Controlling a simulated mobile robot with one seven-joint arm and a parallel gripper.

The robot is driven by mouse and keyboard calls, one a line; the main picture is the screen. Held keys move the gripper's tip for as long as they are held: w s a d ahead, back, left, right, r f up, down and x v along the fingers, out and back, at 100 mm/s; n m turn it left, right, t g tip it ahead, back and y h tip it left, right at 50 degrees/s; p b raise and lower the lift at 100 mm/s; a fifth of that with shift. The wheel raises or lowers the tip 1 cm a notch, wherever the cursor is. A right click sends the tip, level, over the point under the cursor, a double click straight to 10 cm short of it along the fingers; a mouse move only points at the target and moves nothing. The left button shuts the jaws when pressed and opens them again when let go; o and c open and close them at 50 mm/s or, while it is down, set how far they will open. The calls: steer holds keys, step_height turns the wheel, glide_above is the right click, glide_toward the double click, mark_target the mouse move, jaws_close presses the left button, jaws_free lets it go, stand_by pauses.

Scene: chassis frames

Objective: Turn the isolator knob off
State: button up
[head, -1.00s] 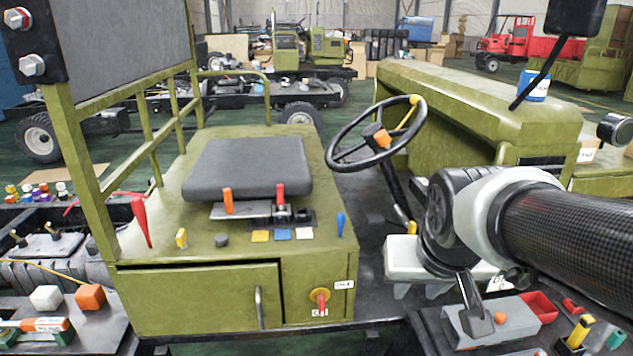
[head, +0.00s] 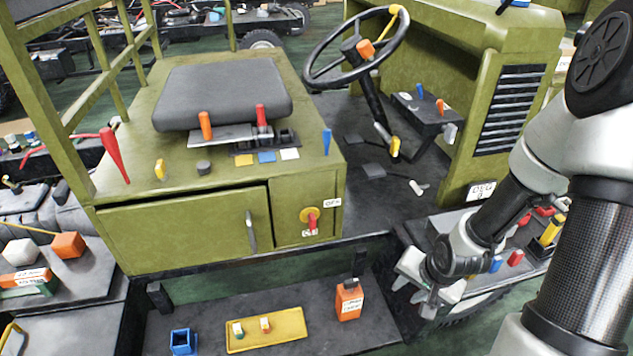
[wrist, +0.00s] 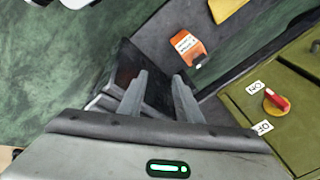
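The isolator knob (head: 310,217) is a red handle on a round yellow plate, on the green cabinet's front panel, right of the door. Its handle stands roughly upright in the head view, with its lower end at the ON label (head: 309,233). The OFF label (head: 332,203) is to its upper right. The knob also shows at the right of the wrist view (wrist: 275,101). My gripper (head: 424,298) is to the right of and below the knob, well apart from it. In the wrist view its two fingers (wrist: 160,85) are spread and nothing is between them.
An orange bottle (head: 348,301) stands on the low dark step (head: 205,318), left of my gripper. A yellow tray (head: 285,341) and a blue bin (head: 182,342) are on that step. The cabinet door handle (head: 250,230) sticks out left of the knob.

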steer(key=s+a+f+m+t+y+b, duration=0.3)
steer(key=a+f+m+y, duration=0.55)
steer(key=a, duration=0.75)
steer(key=m+t+h+b, duration=0.1)
steer(key=m+t+h, duration=0.4)
steer(key=m+t, duration=0.95)
glide_toward(314, 226)
steer(key=w+r+m+g+b, duration=0.1)
steer(key=w+b, duration=0.2)
steer(key=b, duration=0.1)
steer(key=w+a+r+m+g+b, duration=0.1)
steer(key=w+b, duration=0.3)
steer(key=b, duration=0.1)
steer(key=w+a+r+m+g+b, duration=0.1)
steer(key=w+g+b, duration=0.1)
steer(key=b, duration=0.3)
steer(key=shift+w+a+r, duration=0.2)
steer(key=shift+w, duration=0.5)
jaws_close()
